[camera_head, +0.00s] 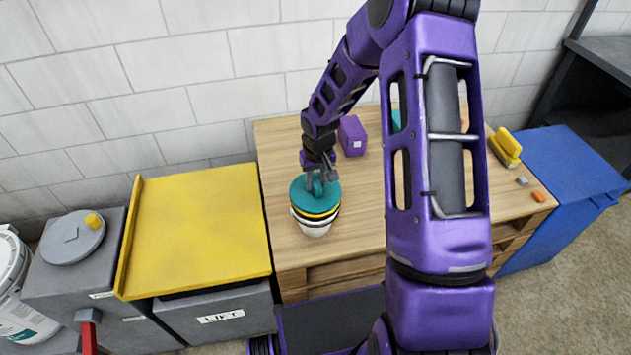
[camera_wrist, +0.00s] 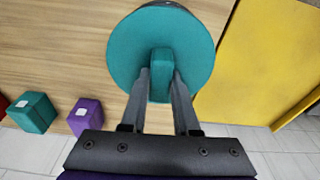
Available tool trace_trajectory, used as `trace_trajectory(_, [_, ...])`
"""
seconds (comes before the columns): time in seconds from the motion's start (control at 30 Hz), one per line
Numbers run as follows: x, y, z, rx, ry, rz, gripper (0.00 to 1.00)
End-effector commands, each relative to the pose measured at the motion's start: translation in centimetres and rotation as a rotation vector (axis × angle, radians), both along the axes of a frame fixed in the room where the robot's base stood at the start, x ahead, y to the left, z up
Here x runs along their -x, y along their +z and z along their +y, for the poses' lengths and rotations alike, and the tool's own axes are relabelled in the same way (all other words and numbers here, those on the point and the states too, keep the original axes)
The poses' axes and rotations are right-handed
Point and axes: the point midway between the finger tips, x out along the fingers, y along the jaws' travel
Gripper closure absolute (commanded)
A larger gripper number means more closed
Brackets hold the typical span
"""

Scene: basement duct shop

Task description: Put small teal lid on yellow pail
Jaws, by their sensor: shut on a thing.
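The small teal lid (camera_head: 302,190) is a round disc with a raised block handle, near the front left of the wooden bench. It fills the upper middle of the wrist view (camera_wrist: 130,55). My gripper (camera_head: 317,183) points down, its two fingers (camera_wrist: 160,82) shut on the lid's handle. Directly under the lid is a pail (camera_head: 314,229) with yellow, dark and white bands. The lid hides the pail's top, and I cannot tell whether the lid touches it.
A purple box (camera_head: 352,136) stands behind on the bench (camera_head: 285,150); the wrist view shows it beside a teal box (camera_wrist: 33,112). A yellow panel (camera_head: 200,230) adjoins the bench on the left. A yellow object (camera_head: 505,146) and small blocks lie at the right end, by a blue cabinet (camera_head: 565,180).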

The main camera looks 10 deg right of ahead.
Motion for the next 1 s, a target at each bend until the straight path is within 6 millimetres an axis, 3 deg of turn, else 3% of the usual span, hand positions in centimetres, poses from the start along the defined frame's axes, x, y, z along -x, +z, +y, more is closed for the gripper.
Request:
trace_trajectory(0.83, [0.0, -1.3, 0.0, 0.0, 0.0, 0.0, 1.0])
trace_trajectory(0.87, [0.0, -1.2, 0.0, 0.0, 0.0, 0.0, 0.69])
trace_trajectory(0.93, [0.0, -1.2, 0.0, 0.0, 0.0, 0.0, 0.58])
trace_trajectory(1.0, [0.0, -1.2, 0.0, 0.0, 0.0, 0.0, 0.58])
